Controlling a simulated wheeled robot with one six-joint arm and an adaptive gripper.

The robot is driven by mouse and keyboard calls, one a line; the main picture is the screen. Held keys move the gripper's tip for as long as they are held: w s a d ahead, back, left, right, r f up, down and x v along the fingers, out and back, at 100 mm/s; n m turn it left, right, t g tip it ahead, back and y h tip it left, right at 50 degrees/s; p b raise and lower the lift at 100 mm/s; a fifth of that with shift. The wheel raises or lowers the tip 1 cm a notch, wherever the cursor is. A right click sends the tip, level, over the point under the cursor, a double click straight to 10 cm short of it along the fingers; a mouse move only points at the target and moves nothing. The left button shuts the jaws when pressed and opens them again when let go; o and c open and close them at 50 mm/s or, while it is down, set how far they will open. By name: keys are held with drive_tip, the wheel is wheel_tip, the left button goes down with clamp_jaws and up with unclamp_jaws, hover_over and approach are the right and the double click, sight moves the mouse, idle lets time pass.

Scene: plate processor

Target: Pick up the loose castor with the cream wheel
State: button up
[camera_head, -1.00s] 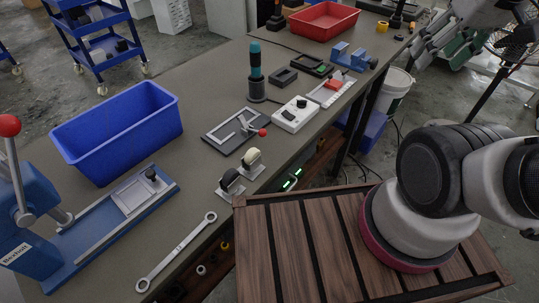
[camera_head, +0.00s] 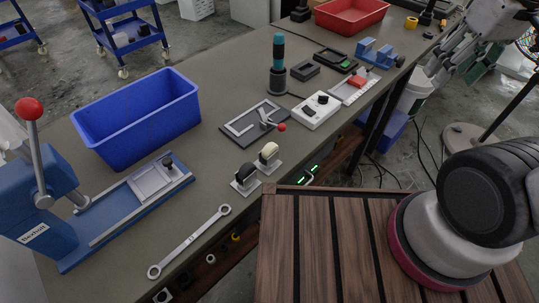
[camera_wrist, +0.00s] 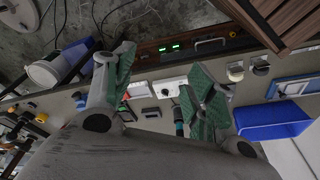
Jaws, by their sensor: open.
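The castor with the cream wheel (camera_head: 268,152) stands on the bench near its front edge, on a small metal plate. Right beside it, to the left and nearer, stands a castor with a black wheel (camera_head: 246,174). In the wrist view the cream wheel (camera_wrist: 236,76) shows right of my gripper, next to the black one (camera_wrist: 261,60). My gripper (camera_wrist: 160,95) is open and empty, its green-padded fingers wide apart and clear of both castors. In the head view the gripper's fingertips (camera_head: 450,62) show at the upper right, far from the castors.
A blue bin (camera_head: 137,115), a blue lever press (camera_head: 45,205) and a wrench (camera_head: 190,243) lie to the left. A clamp plate (camera_head: 254,124), a white switch box (camera_head: 316,110) and a screwdriver in a stand (camera_head: 278,65) are behind the castors. My wooden deck borders the bench front.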

drive_tip(key=w+a+f+n+g+h, duration=0.1)
drive_tip(key=a+f+n, duration=0.2)
drive_tip(key=a, duration=0.3)
drive_tip(key=w+a+f+n+g, duration=0.1)
drive_tip(key=a+f+n+g, duration=0.2)
drive_tip(key=a, duration=0.4)
drive_tip(key=n+t, duration=0.2)
drive_tip(key=n, duration=1.5)
hover_over(269, 146)
wheel_tip(269, 146, down, 14)
drive_tip(key=shift+s+d+r, duration=0.15)
drive_tip(key=shift+r, duration=0.05)
drive_tip(key=shift+n, duration=0.7)
drive_tip(key=shift+a+f+n, duration=0.15)
drive_tip(key=shift+a+n, duration=0.05)
drive_tip(key=shift+n, duration=0.1)
wheel_tip(269, 146, down, 8)
drive_tip(key=shift+r, duration=0.2)
drive_tip(key=shift+c, duration=0.2)
clamp_jaws()
